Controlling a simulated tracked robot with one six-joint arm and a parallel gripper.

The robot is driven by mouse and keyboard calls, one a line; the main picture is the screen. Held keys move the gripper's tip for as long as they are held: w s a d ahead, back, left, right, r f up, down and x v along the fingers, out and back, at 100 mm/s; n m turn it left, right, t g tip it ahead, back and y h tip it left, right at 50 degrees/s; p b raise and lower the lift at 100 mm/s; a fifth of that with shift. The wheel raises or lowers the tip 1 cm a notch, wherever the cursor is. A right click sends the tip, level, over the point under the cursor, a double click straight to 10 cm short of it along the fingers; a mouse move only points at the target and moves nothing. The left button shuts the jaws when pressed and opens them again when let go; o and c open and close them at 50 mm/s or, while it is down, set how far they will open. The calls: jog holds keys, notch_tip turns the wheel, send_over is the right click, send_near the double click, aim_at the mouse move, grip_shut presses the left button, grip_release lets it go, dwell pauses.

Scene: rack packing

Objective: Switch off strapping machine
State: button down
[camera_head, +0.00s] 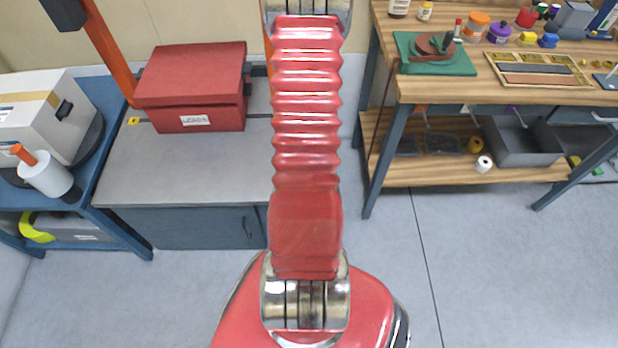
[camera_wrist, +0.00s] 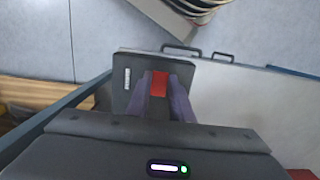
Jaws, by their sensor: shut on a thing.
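The strapping machine has a grey top (camera_head: 205,172) and an orange arch (camera_head: 110,52) in the head view. A red box (camera_head: 195,88) with a white label sits on its top. In the wrist view, the purple-grey fingers of my gripper (camera_wrist: 159,88) are shut on a small red piece, which looks like a switch (camera_wrist: 159,82). It shows in front of a dark panel (camera_wrist: 128,77) with a white mark. The fingers partly cover the panel. Whether the switch is turned on or off cannot be told. In the head view my arm hides my gripper.
A wooden workbench (camera_head: 425,88) with a lower shelf and several small items stands on the right. The grey floor (camera_head: 480,270) in front is clear.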

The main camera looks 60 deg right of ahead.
jog(key=shift+d+g+y, duration=0.3)
jog(key=shift+d+y, duration=0.05)
jog(key=shift+y, duration=0.35)
jog(key=c, duration=1.6)
grip_release()
jog(key=shift+o, duration=0.2)
jog(key=shift+w+d+r, duration=0.15)
jog(key=shift+r, duration=0.45)
jog(key=v, duration=1.2)
jog(key=shift+d+r, duration=0.15)
jog(key=shift+r, duration=0.05)
